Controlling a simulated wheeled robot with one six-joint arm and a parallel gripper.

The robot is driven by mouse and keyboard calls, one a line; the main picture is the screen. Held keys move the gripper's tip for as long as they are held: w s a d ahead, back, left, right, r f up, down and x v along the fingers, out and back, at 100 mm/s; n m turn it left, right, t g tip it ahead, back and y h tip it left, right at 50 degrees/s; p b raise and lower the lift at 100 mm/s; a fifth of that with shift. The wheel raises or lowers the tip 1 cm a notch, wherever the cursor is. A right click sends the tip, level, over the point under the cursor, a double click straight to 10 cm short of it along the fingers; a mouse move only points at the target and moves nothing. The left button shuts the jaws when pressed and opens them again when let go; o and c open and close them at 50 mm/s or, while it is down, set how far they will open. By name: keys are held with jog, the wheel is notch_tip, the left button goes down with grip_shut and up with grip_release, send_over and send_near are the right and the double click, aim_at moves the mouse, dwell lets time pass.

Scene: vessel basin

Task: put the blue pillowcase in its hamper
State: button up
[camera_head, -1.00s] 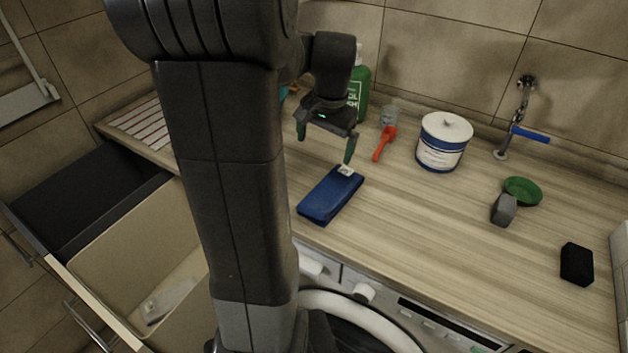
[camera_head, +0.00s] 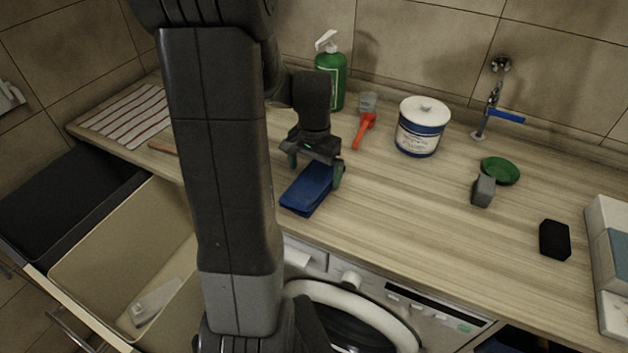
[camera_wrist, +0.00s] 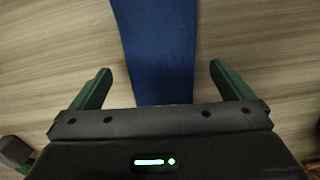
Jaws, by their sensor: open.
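The blue pillowcase (camera_head: 306,190) lies folded flat on the wooden counter, near its front edge. In the wrist view the pillowcase (camera_wrist: 158,50) runs between the two green fingers. My gripper (camera_head: 315,170) is open over the far end of the pillowcase, one finger to each side, and hides that end. I cannot tell how far the fingertips are above the counter. Two pull-out hampers stand open at the lower left: a dark one (camera_head: 50,205) and a beige one (camera_head: 85,262) with a pale item (camera_head: 155,300) inside. No label shows which is the pillowcase's hamper.
A green pump bottle (camera_head: 331,80), a red-handled brush (camera_head: 364,130) and a white-and-blue tub (camera_head: 421,128) stand behind my gripper. A green dish (camera_head: 500,170), a grey block (camera_head: 483,190) and a black block (camera_head: 554,239) are to the right. A washing machine (camera_head: 400,310) is below.

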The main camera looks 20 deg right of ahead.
aim_at(314, 176)
jog(key=shift+f, duration=1.65)
jog(key=c, duration=1.3)
jog(key=shift+r, duration=0.2)
